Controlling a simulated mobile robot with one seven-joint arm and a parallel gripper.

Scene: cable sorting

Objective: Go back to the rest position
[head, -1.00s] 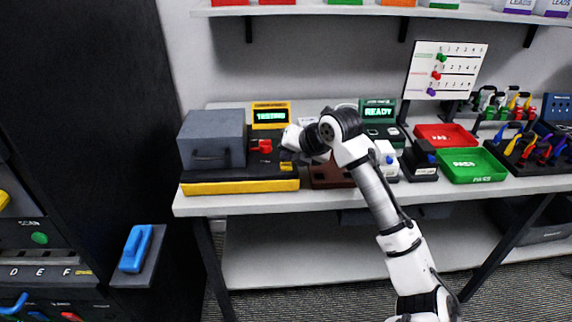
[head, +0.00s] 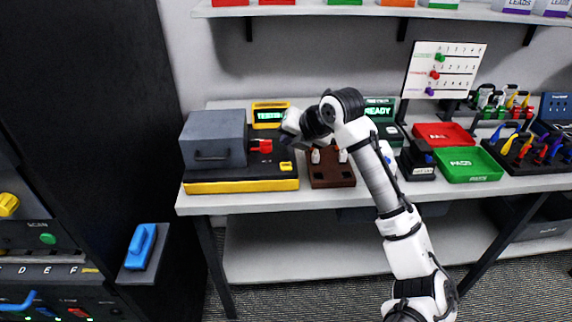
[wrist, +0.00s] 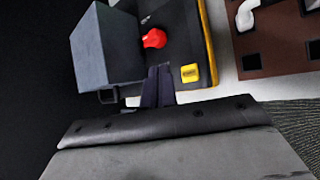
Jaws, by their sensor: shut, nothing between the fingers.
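My gripper (wrist: 159,72) shows in the wrist view as two dark fingers pressed together, with nothing between them. They overlap the view of the black and yellow tester base, near its red knob (wrist: 154,38) and yellow block (wrist: 190,73). I cannot tell the height of the fingers above it. In the head view my arm reaches up from the lower right and bends over the bench, its wrist in front of the tester. The fingers are hard to make out there.
The grey lidded box (head: 213,138) sits left on the bench (head: 240,203). A brown socket block (head: 331,177) lies right of the tester. Green (head: 467,165) and red (head: 443,135) trays stand farther right. A dark cabinet with a blue handle (head: 140,246) stands at left. A shelf (head: 330,10) runs above.

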